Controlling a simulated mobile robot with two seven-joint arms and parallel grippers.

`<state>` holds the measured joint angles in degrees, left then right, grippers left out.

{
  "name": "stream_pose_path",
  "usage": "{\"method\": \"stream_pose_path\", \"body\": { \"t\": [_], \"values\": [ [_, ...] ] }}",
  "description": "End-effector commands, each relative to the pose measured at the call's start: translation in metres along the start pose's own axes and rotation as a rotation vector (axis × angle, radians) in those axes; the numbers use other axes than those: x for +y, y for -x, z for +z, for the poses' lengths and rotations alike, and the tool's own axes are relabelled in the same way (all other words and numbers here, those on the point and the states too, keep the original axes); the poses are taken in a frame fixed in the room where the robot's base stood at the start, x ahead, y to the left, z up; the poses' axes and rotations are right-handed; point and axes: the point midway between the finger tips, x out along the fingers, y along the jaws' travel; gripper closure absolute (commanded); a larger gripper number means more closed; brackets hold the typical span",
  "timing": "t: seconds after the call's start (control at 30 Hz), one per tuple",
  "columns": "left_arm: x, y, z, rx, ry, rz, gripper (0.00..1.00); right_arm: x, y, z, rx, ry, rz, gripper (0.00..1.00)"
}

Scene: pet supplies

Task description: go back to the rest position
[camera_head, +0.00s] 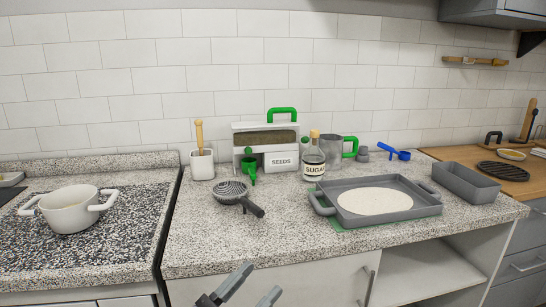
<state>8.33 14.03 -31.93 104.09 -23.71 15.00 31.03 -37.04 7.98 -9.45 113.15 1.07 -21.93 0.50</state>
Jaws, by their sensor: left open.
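My left gripper (265,278) shows at the bottom centre of the head view, in front of and below the counter's front edge. Its two grey fingers are apart with nothing between them. It is clear of the things on the counter. My right gripper is not in view.
The speckled counter (215,240) holds a grey strainer (232,191), a seeds dispenser (281,160), a sugar bottle (314,163), a grey tray (427,204) and a grey bin (465,184). A white pot (68,211) stands at left. The counter's front strip is clear.

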Motion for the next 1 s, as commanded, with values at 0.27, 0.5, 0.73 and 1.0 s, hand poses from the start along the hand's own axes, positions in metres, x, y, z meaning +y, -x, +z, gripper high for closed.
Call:
{"method": "stream_pose_path", "body": {
  "t": [0.27, 0.5, 0.73, 1.0],
  "values": [
    [-0.020, 0.111, 0.084, -0.422, 0.112, -0.312, 0.45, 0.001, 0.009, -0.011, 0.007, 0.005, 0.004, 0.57],
    [0.001, 0.238, 0.132, -0.828, 0.200, -0.458, 0.45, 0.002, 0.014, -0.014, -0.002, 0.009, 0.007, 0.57],
    [0.026, 0.316, 0.142, -1.061, 0.254, -0.493, 0.45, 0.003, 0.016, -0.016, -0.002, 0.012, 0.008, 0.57],
    [0.031, 0.329, 0.144, -1.100, 0.263, -0.495, 0.45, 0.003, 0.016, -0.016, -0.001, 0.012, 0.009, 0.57]
  ]
}}
